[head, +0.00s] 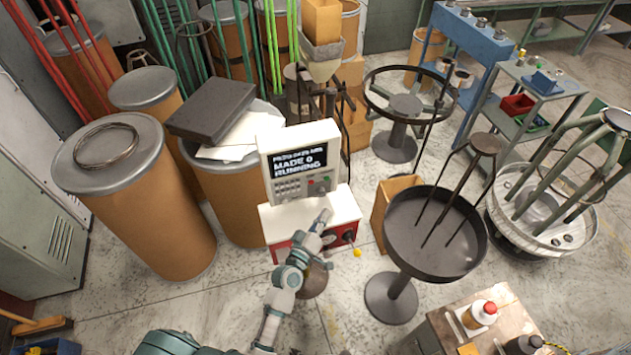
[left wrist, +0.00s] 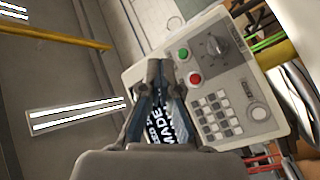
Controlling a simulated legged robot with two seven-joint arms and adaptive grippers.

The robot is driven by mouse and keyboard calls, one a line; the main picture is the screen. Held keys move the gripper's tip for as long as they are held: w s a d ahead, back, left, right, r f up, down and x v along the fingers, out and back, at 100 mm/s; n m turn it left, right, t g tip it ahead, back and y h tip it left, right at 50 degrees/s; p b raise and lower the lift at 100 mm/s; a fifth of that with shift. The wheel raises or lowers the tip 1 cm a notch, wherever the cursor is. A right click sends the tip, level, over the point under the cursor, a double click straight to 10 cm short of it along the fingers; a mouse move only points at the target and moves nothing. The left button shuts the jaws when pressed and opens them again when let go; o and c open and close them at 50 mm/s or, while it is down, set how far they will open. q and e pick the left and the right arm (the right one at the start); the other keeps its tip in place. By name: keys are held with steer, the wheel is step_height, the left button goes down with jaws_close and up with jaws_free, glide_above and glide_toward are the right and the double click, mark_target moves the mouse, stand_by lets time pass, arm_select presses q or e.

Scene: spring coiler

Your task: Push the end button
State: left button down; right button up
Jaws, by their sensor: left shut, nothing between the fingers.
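The control panel (head: 266,168) is a pale box on a white and red machine, with a dark screen (head: 300,159) reading "MADE 0" and "RUNNING". In the left wrist view the panel (left wrist: 230,72) shows a red button (left wrist: 195,79), a green button (left wrist: 183,54), a dark knob (left wrist: 214,45) and a pale keypad (left wrist: 214,117). I cannot read which button is the end button. My left gripper (head: 325,214) is shut and empty, just below the panel in the head view. In the left wrist view its fingertips (left wrist: 160,64) are beside the two buttons and cover part of the screen.
Brown drums (head: 140,215) stand left of the machine. A dark round tray on a stand (head: 392,298) is at its right. A wooden-topped table (head: 430,335) with bottles is at the lower right.

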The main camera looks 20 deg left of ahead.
mark_target(311, 182)
arm_select(q)
steer(key=shift+a, duration=0.1)
steer(key=w+a+b, duration=0.2)
steer(key=w+a, duration=0.3)
steer(key=w, duration=0.2)
steer(key=shift+w+a, duration=0.15)
steer(key=shift+w, duration=0.05)
steer(key=shift+f, duration=0.1)
stand_by(0.7)
steer(key=shift+w, duration=0.1)
stand_by(0.7)
steer(key=shift+w+a, duration=0.15)
